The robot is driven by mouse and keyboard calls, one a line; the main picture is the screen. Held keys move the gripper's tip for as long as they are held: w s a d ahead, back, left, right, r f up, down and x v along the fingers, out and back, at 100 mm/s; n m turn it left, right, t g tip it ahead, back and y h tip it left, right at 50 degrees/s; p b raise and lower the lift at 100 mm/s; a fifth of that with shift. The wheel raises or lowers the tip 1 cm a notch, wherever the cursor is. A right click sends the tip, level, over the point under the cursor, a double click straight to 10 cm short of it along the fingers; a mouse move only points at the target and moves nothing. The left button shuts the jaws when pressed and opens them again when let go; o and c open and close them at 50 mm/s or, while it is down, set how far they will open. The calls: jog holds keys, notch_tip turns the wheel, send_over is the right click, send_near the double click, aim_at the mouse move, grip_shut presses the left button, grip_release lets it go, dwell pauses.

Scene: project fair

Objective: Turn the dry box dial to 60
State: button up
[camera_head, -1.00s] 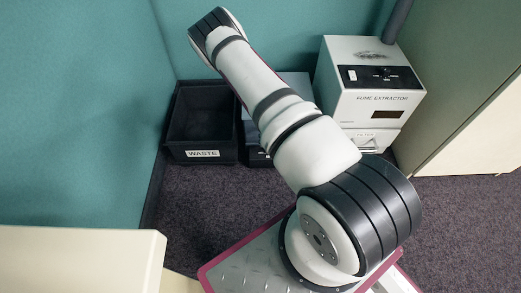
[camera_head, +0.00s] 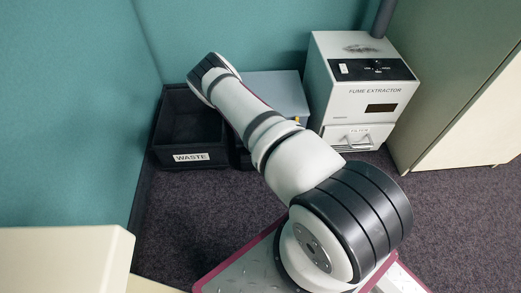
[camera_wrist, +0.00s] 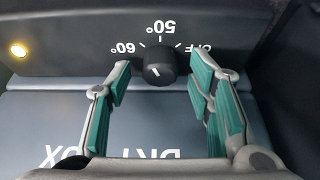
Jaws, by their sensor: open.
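The dry box (camera_head: 278,88) is a grey box against the teal wall, partly hidden behind my arm in the head view. In the wrist view its blue-grey surface (camera_wrist: 200,110) carries upside-down lettering, partly covered by my fingers. Its black round dial (camera_wrist: 161,66) sits on a dark panel, with upside-down marks 60° on the left, 50° above and OFF on the right. A short white line shows on the knob; which mark it stands for is unclear. My gripper (camera_wrist: 158,80) is open, its teal-padded fingers on either side of the dial, with gaps visible.
A lit yellow lamp (camera_wrist: 19,50) is on the panel. In the head view a black waste bin (camera_head: 189,126) stands left of the dry box and a white fume extractor (camera_head: 345,105) right of it. A pale cabinet (camera_head: 460,110) is farther right. Carpet (camera_head: 225,200) in front is clear.

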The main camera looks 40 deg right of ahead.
jog(key=shift+c, duration=0.2)
grip_shut()
jog(key=shift+n+y+p, duration=0.35)
jog(key=shift+n+y, duration=0.25)
jog(key=shift+n, duration=1)
jog(key=shift+t, duration=0.3)
jog(key=shift+o, duration=0.2)
grip_release()
jog(key=shift+r, duration=0.1)
